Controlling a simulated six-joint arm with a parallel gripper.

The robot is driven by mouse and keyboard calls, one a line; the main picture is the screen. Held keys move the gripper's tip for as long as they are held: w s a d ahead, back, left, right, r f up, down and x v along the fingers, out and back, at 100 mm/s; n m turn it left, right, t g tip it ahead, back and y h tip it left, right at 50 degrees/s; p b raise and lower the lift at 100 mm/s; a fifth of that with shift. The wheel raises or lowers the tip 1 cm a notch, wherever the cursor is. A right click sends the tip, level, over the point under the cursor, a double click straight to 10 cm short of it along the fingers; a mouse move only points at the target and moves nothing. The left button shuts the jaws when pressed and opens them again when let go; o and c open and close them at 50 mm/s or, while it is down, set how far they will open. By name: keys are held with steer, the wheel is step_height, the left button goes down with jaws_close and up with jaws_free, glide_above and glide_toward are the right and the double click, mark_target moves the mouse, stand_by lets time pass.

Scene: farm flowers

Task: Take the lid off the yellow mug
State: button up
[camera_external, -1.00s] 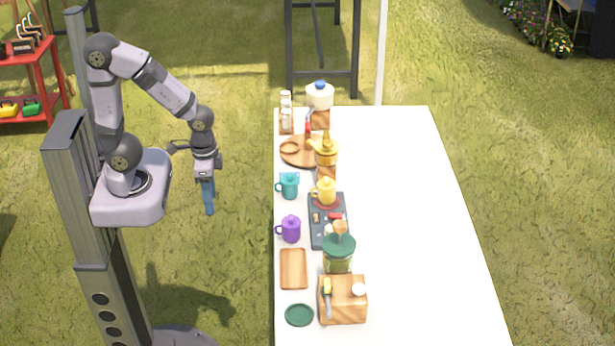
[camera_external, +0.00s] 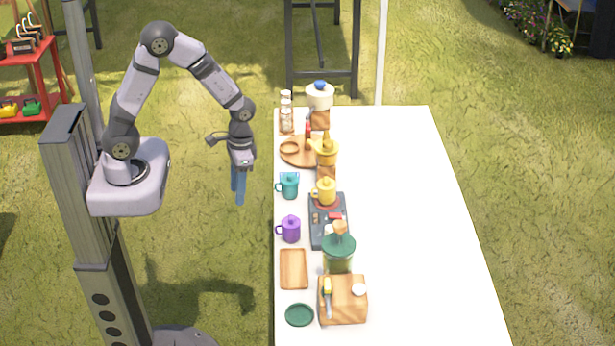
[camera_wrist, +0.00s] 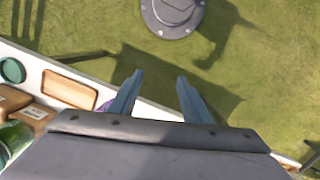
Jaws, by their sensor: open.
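The yellow mug (camera_external: 325,191) stands upright on a dark grey tray or scale-like board in the external view, with a knobbed yellow lid (camera_external: 326,182) on top. My gripper (camera_external: 238,200) hangs fingers-down left of the table, over the grass and apart from the mug. In the wrist view my gripper (camera_wrist: 160,92) shows two blue fingers spread with nothing between them. The yellow mug does not show in the wrist view.
A teal mug (camera_external: 289,186) and a purple mug (camera_external: 291,229) stand along the table's left edge. A green-lidded jar (camera_external: 338,254), a wooden tray (camera_external: 293,268) and a wooden block (camera_external: 343,300) are nearer. The table's right side (camera_external: 415,220) is clear.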

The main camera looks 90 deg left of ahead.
steer(key=w+a+t, duration=0.2)
steer(key=w+a, duration=0.1)
steer(key=w, duration=0.8)
steer(key=m+t, duration=0.3)
steer(key=t, duration=0.1)
glide_toward(325, 178)
steer(key=w, duration=0.1)
steer(key=shift+d+f+y, duration=0.3)
steer(key=shift+d, duration=0.1)
steer(key=shift+f, duration=0.1)
steer(key=shift+p+x, duration=1.7)
steer(key=shift+x, duration=1.9)
steer(key=shift+s, duration=0.1)
steer(key=shift+c, duration=0.6)
steer(key=shift+s, duration=0.1)
jaws_close()
